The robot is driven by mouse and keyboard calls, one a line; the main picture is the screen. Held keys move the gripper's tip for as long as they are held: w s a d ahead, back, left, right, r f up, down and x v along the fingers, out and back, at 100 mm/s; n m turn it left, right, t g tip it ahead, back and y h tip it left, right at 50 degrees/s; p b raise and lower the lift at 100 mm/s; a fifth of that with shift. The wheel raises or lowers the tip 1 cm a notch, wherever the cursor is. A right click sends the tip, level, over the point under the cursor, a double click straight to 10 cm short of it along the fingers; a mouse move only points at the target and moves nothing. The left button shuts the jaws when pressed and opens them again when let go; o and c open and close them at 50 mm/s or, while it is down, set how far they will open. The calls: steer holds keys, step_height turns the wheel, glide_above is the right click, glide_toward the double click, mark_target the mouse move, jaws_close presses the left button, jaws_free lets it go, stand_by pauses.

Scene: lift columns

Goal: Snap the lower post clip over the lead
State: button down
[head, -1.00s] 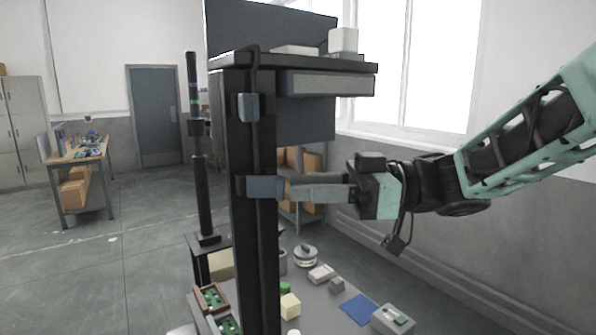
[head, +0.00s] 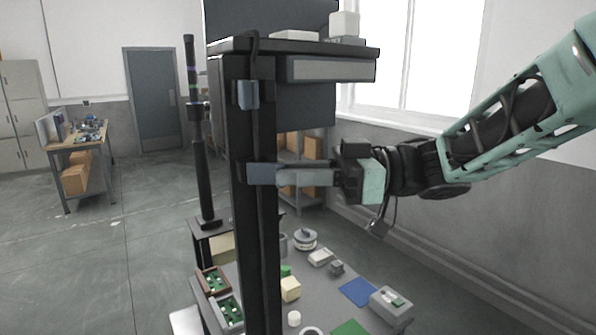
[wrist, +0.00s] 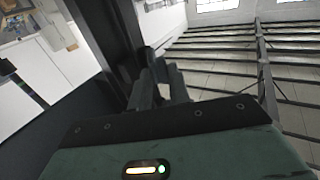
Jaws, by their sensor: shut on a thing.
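The lower post clip (head: 262,173), a small blue-grey block, sits on the dark upright post (head: 238,225). My gripper (head: 279,175) reaches in from the right, its grey fingers level and shut on this clip. The upper clip (head: 248,95) is higher on the same post. The lead (head: 254,52), a thin black cable, loops over the top shelf edge and runs down the post past both clips. Dark on dark, I cannot tell whether the lower clip is closed over it. In the wrist view my fingers (wrist: 162,72) meet at the post (wrist: 103,30); the clip is mostly hidden there.
A shelf (head: 330,48) juts right above my gripper, with a drawer-like box beneath it. The bench (head: 325,290) below holds small parts, a blue mat (head: 357,291) and a grey box (head: 391,305). A thin black column (head: 198,150) stands left. Space between is open.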

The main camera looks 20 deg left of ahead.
steer(key=n+g, duration=0.1)
steer(key=w+g+h+p, duration=0.1)
steer(key=n+g, duration=0.1)
steer(key=shift+w+a+r+n+g+h+p, duration=0.1)
steer(key=shift+w+a+n+g+h+p, duration=0.2)
steer(key=shift+w+g+h, duration=0.1)
steer(key=shift+w+a+n+g+h+p, duration=0.1)
steer(key=shift+w+n+g+h+p, duration=0.15)
steer(key=shift+n+g+h, duration=0.3)
steer(key=shift+w+a+n+g+h+p, duration=0.1)
steer(key=shift+w+n+g+h+p, duration=0.1)
steer(key=shift+n+g+h, duration=0.35)
steer(key=shift+y, duration=0.3)
steer(key=c, duration=1.5)
jaws_free()
steer(key=shift+r, duration=0.1)
steer(key=shift+o, duration=0.2)
steer(key=shift+s+m, duration=0.15)
steer(key=shift+m, duration=0.15)
